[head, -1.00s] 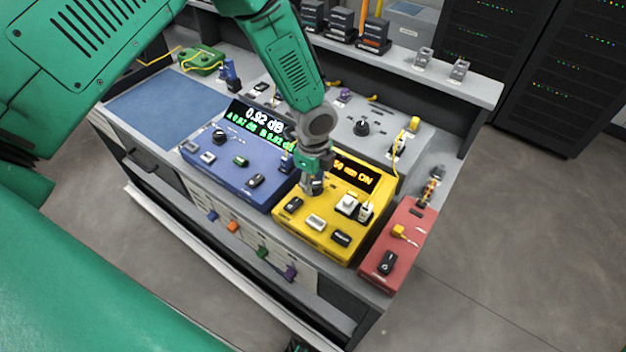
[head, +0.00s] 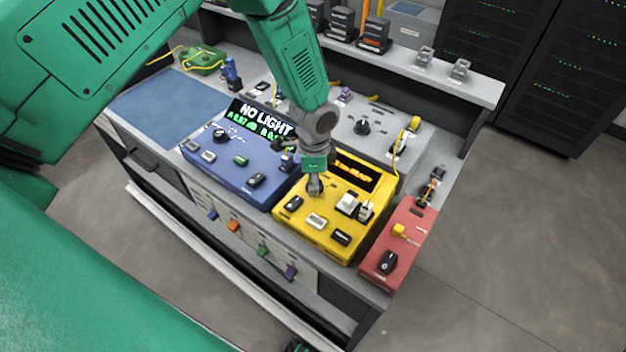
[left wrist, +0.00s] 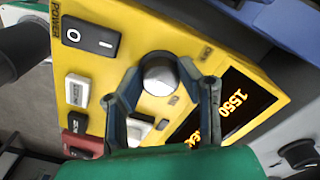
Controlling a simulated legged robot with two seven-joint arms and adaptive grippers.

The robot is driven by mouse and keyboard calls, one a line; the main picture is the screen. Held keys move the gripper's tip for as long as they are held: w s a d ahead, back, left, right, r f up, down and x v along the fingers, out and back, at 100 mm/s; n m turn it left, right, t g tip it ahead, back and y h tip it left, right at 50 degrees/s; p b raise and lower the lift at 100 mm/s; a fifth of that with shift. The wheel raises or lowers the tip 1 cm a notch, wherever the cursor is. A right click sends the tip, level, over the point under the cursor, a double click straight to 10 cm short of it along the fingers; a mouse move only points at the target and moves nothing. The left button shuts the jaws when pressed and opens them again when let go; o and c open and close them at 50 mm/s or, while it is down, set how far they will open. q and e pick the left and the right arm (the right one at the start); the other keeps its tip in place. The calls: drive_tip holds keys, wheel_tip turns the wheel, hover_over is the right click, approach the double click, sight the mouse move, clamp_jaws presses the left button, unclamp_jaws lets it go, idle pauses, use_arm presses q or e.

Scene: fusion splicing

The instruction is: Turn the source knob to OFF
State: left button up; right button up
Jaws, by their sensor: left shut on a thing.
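The yellow source box (head: 319,223) stands at the front of the bench, and its orange display (head: 354,172) is partly hidden by my arm. In the left wrist view the round grey source knob (left wrist: 160,73) sits on the yellow panel between the fingers of my left gripper (left wrist: 162,80). The gripper is shut on the knob. In the head view the left gripper (head: 315,186) comes down on the box from above and covers the knob. The knob's pointer mark cannot be made out.
The blue meter box (head: 228,165) is left of the yellow box; its display (head: 266,118) reads NO LIGHT. A red box (head: 400,247) stands to the right and a grey unit (head: 375,135) behind. A blue mat (head: 168,104) lies clear at far left.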

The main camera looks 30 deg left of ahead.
use_arm(q)
drive_tip(key=n, duration=0.5)
drive_tip(key=shift+w+d+r+n, duration=0.15)
drive_tip(key=shift+w+d+n, duration=0.05)
drive_tip(key=shift+w+n, duration=0.1)
drive_tip(key=n, duration=0.5)
drive_tip(key=shift+w+a+r, duration=0.1)
idle(0.3)
drive_tip(key=o, duration=1)
drive_tip(key=shift+o, duration=0.7)
drive_tip(key=shift+r, duration=0.1)
wheel_tip(320, 180, up, 11)
drive_tip(key=shift+r, duration=0.2)
